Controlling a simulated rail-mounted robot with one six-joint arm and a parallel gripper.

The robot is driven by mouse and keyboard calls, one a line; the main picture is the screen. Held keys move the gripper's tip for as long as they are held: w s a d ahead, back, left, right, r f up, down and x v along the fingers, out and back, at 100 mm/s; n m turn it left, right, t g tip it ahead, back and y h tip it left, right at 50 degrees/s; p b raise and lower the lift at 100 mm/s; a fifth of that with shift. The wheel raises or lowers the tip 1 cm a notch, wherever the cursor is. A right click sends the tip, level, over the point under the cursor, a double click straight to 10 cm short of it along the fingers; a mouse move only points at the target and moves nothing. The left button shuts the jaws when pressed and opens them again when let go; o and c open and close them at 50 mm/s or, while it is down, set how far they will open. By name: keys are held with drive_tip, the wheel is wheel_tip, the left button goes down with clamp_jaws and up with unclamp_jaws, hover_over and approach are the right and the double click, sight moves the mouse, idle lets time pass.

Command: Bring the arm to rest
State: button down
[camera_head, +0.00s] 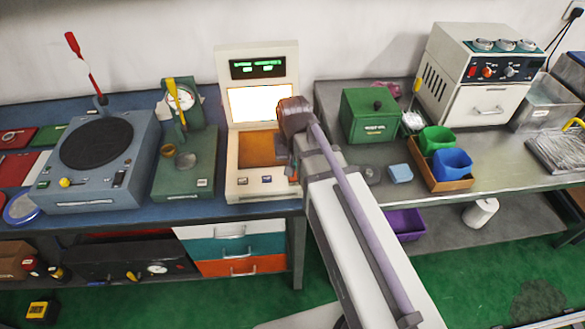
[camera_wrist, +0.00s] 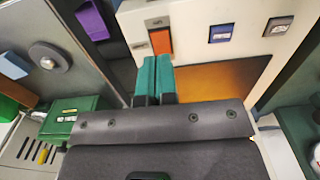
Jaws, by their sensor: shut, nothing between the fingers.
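My gripper (camera_wrist: 155,80) shows in the wrist view with its two teal fingers side by side, shut and empty. Beyond them are the front panel and the orange-brown plate (camera_wrist: 225,82) of a cream instrument. In the head view my arm reaches up from the lower right, and its wrist is in front of the right part of the cream instrument (camera_head: 236,187) with the lit screen. I cannot tell the exact gap between fingers and instrument.
A green box (camera_head: 369,117) stands right of my wrist, with a blue block (camera_head: 400,173) nearby. Left are a green press (camera_head: 185,165) and a grey turntable machine (camera_head: 96,150). Farther right are a cardboard tray with green and blue cups (camera_head: 451,163) and a white oven (camera_head: 477,88).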

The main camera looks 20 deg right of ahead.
wheel_tip(320, 180, up, 3)
drive_tip(key=shift+f+p, duration=0.1)
drive_tip(key=shift+p, duration=0.9)
drive_tip(key=shift+f, duration=0.15)
drive_tip(key=shift+s, duration=0.1)
drive_tip(key=s+n, duration=0.2)
drive_tip(key=s, duration=0.5)
drive_tip(key=shift+s, duration=0.2)
